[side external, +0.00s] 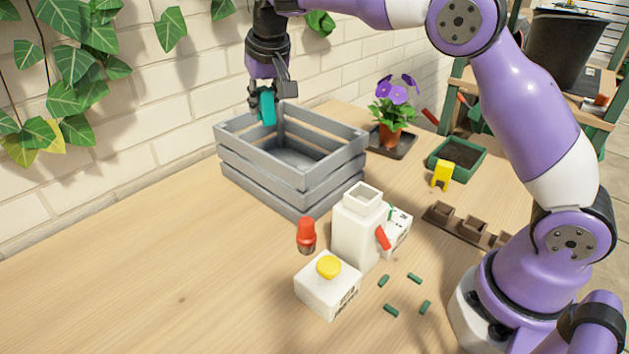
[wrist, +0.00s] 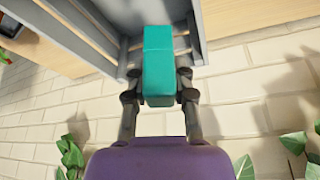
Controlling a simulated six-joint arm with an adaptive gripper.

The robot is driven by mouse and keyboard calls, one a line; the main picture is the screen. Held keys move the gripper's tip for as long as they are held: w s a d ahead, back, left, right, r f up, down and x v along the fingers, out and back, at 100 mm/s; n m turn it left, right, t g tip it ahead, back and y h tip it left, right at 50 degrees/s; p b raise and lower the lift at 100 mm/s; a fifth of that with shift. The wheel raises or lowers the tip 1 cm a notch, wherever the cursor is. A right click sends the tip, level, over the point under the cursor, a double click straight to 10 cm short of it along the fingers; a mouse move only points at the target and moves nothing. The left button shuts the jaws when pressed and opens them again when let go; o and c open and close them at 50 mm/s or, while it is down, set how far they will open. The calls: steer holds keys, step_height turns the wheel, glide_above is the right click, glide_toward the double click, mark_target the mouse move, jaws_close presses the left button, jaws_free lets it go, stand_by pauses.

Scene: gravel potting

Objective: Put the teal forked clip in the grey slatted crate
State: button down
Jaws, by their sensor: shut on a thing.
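The teal forked clip (side external: 267,107) is held in my gripper (side external: 268,93), above the back left end of the grey slatted crate (side external: 262,166). In the wrist view the clip (wrist: 159,62) sits between the two fingers of my gripper (wrist: 159,88), which are shut on it. Its fork is not clear in either view. The crate's slats (wrist: 88,32) show behind the clip in the wrist view. The part of the crate floor visible in the side view looks empty.
A white bottle (side external: 355,228), a white box with a yellow knob (side external: 328,285) and a red-capped item (side external: 306,235) stand in front of the crate. A brick wall (side external: 150,95) runs close behind. The left table is clear.

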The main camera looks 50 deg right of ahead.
steer(key=w+d, duration=0.1)
steer(key=d, duration=0.4)
steer(key=shift+m, duration=0.3)
step_height(320, 180, down, 15)
steer(key=shift+f, duration=0.1)
steer(key=shift+f, duration=0.1)
steer(key=c, duration=0.7)
jaws_free()
